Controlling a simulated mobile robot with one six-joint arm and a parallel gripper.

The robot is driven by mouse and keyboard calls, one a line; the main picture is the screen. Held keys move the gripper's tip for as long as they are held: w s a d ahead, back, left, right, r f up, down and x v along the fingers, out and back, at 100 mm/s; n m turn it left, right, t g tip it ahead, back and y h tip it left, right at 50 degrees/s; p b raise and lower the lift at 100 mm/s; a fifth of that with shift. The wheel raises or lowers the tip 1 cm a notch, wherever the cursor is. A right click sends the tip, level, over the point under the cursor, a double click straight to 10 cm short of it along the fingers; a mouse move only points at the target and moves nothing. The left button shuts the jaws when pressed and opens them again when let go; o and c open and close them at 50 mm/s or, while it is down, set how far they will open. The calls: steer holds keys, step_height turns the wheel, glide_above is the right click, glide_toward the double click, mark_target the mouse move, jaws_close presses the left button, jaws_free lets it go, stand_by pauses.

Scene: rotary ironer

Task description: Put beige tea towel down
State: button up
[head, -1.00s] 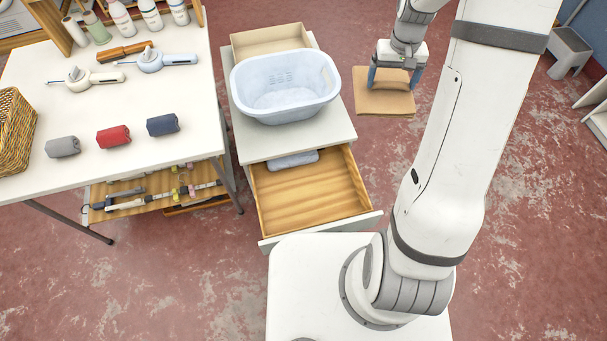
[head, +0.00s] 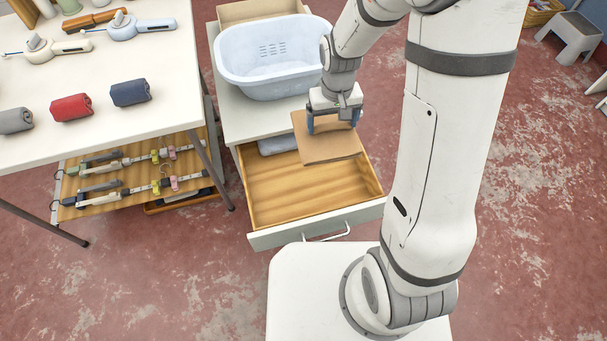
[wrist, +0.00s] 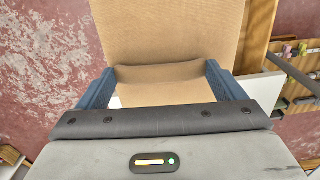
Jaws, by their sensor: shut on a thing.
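The beige tea towel (head: 328,145) is folded flat and hangs in my gripper (head: 335,124), over the far right part of the open drawer (head: 300,198). In the wrist view the towel (wrist: 170,35) fills the upper middle, with a raised fold between the blue fingers of my gripper (wrist: 160,88). My gripper is shut on the towel. The drawer has a bare wooden floor at the front and a folded light grey cloth (head: 279,145) at its back left. The towel hides the drawer's back right corner.
A pale blue laundry basket (head: 270,85) stands on the cabinet top (head: 228,122) behind the drawer. The white table (head: 170,70) at left holds rolled grey, red (head: 72,107) and navy cloths. Clip hangers (head: 125,175) lie on the shelf below.

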steer(key=b, duration=0.5)
glide_above(314, 193)
step_height(314, 193, down, 8)
steer(key=shift+n, duration=0.4)
step_height(314, 193, down, 18)
steer(key=b, duration=0.6)
steer(key=shift+r, duration=0.2)
